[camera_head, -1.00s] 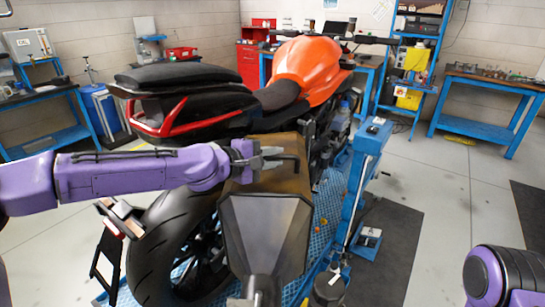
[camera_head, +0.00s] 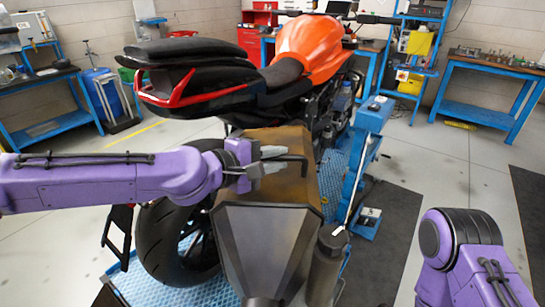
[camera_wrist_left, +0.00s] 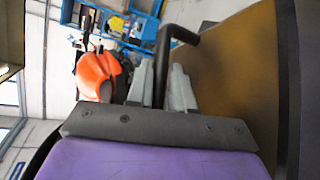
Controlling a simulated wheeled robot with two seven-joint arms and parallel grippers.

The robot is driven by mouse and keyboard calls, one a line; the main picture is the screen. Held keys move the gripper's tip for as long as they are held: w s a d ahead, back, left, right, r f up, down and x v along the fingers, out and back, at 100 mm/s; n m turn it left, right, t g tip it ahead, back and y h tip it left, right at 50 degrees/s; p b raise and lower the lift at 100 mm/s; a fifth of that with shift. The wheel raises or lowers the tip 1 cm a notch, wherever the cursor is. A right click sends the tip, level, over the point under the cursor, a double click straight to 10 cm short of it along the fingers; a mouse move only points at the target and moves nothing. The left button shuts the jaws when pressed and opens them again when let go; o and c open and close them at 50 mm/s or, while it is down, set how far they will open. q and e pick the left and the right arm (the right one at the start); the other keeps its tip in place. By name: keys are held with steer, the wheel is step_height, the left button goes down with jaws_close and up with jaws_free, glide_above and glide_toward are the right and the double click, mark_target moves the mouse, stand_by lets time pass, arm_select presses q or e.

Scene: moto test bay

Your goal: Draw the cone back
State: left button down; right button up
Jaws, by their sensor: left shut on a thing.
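The cone (camera_head: 265,240) is a brown and dark grey tapered hood behind the motorcycle's rear wheel. A bent black handle (camera_head: 290,160) stands out on its upper side. My left gripper (camera_head: 272,162) is shut on this handle. In the left wrist view the two grey fingers (camera_wrist_left: 165,90) close around the black bar (camera_wrist_left: 163,62), with the cone's brown side (camera_wrist_left: 235,60) to the right. The cone's far end is hidden from the head camera. My right arm shows at the lower right, but its gripper is out of view.
The orange and black motorcycle (camera_head: 305,62) stands ahead on a blue patterned platform (camera_head: 332,175). A blue post (camera_head: 365,140) rises at its right. A dark cylinder (camera_head: 328,265) sits right of the cone. Blue workbenches (camera_head: 480,110) line the walls. Grey floor is open at the right.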

arm_select(q)
steer(key=c, duration=1.1)
jaws_free()
steer(key=shift+s+d+f, duration=0.1)
steer(key=shift+s, duration=0.1)
steer(key=shift+s+a, duration=0.1)
steer(key=shift+a, duration=0.15)
steer(key=v, duration=0.6)
steer(key=p+v, duration=0.1)
steer(key=v, duration=0.2)
steer(key=shift+s+r, duration=0.25)
steer(key=shift+r, duration=0.1)
steer(key=shift+s+a, duration=0.2)
steer(key=shift+a, duration=0.05)
steer(key=shift+f, duration=0.1)
